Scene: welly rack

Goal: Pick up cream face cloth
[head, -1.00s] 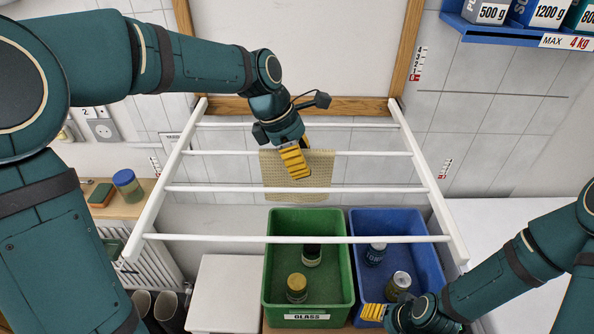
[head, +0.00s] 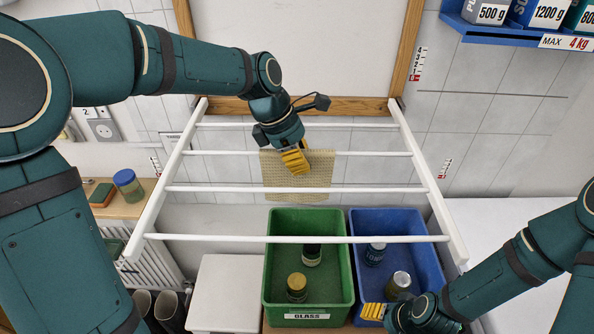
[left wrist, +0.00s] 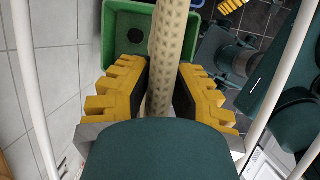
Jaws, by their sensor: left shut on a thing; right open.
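The cream face cloth (head: 320,172) hangs on a white rail of the drying rack, with a woven, waffle-like surface. My left gripper (head: 297,160) is at the cloth's upper middle, over that rail. In the left wrist view the cloth (left wrist: 165,50) runs as a narrow strip between the yellow fingers, and the left gripper (left wrist: 160,92) is shut on it. My right gripper (head: 371,311) is open and low over the front of the blue bin, away from the cloth; its far finger is partly hidden by my wrist.
The white drying rack (head: 300,189) has several rails around the cloth. A blue shelf (head: 500,33) with weights is at upper right. A wooden ledge (head: 140,208) is at left.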

